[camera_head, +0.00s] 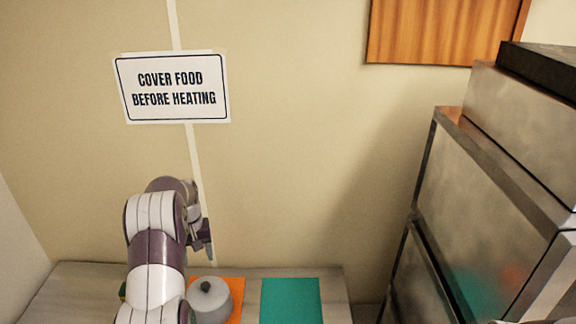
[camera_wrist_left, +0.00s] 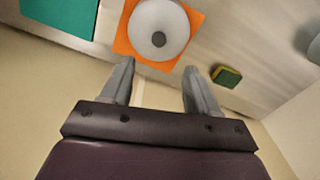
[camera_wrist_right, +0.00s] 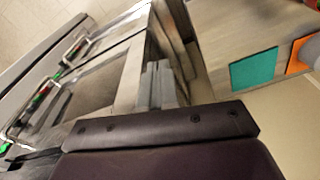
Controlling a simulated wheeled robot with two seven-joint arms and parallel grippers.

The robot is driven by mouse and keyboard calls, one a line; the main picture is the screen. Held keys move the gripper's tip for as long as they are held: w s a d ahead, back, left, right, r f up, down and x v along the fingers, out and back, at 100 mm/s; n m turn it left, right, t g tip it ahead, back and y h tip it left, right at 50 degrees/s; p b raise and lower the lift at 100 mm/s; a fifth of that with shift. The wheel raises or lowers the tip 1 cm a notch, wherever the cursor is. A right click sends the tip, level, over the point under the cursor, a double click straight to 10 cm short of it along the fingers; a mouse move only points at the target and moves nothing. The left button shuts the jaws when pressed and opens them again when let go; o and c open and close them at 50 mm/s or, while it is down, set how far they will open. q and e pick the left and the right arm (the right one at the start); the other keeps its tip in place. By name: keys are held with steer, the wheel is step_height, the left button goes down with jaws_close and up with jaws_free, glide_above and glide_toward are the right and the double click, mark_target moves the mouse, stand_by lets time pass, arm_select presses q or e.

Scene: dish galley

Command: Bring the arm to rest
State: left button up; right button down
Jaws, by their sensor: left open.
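My left arm rises from the counter's front edge in the head view, and its gripper (camera_head: 206,246) hangs near the back wall, above and behind the grey lidded pot (camera_head: 210,300). In the left wrist view the left gripper (camera_wrist_left: 160,68) has its fingers apart with nothing between them. The pot (camera_wrist_left: 158,30) stands on an orange mat (camera_wrist_left: 125,42) beyond the fingertips. My right gripper (camera_wrist_right: 158,82) shows in the right wrist view with its fingers together and nothing visible held. The right gripper is not clearly visible in the head view.
A teal mat (camera_head: 291,301) lies bare right of the pot. A green and yellow sponge (camera_wrist_left: 227,76) lies on the counter. A tall metal unit (camera_head: 490,170) stands at the right. A sign (camera_head: 173,87) is on the wall. The air between arm and metal unit is clear.

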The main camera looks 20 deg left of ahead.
arm_select(q)
steer(key=s+d+f+m+b, duration=0.2)
steer(key=s+d+b, duration=0.4)
steer(key=s+d, duration=0.5)
steer(key=s+d+f+m+t+b, duration=0.1)
steer(key=s+d+f+m+b, duration=0.2)
steer(key=s+d+b, duration=0.3)
steer(key=s+d+m, duration=0.1)
steer(key=s+d, duration=0.4)
steer(key=d, duration=0.4)
steer(key=shift+s+m+b, duration=0.35)
steer(key=shift+m+b, duration=0.05)
steer(key=shift+w+a, duration=0.1)
steer(key=shift+a, duration=0.1)
steer(key=shift+d, duration=0.1)
